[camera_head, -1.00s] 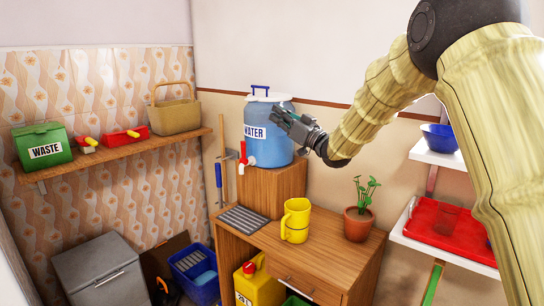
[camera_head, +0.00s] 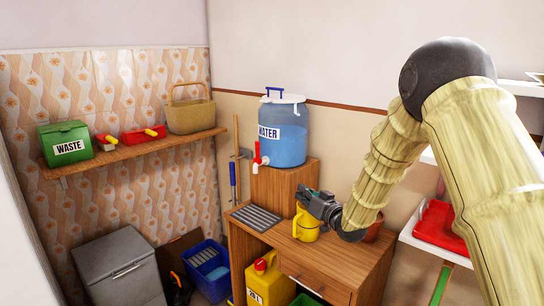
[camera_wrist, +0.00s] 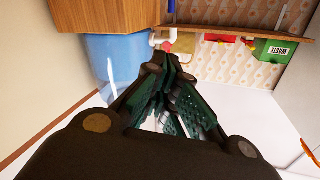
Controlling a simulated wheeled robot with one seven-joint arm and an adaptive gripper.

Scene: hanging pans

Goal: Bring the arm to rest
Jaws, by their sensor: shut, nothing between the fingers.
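My gripper (camera_head: 305,204) is shut and empty. In the head view it is in front of the wooden desk's back part, with its fingertips pointing left, over the upper part of a yellow mug (camera_head: 306,227). I cannot tell whether it touches the mug. My arm comes in from the right and bends down to the gripper. In the wrist view the gripper's green-padded fingers (camera_wrist: 168,60) come together near the top middle, with the blue water container (camera_wrist: 118,62) beyond them, upside down in that picture.
The water container (camera_head: 284,137) stands on a wooden box (camera_head: 282,185) on the desk (camera_head: 335,262). A plant pot (camera_head: 374,227) is mostly hidden behind my arm. A shelf (camera_head: 130,152) at left holds a green waste box (camera_head: 66,144). A red tray (camera_head: 436,226) sits at right.

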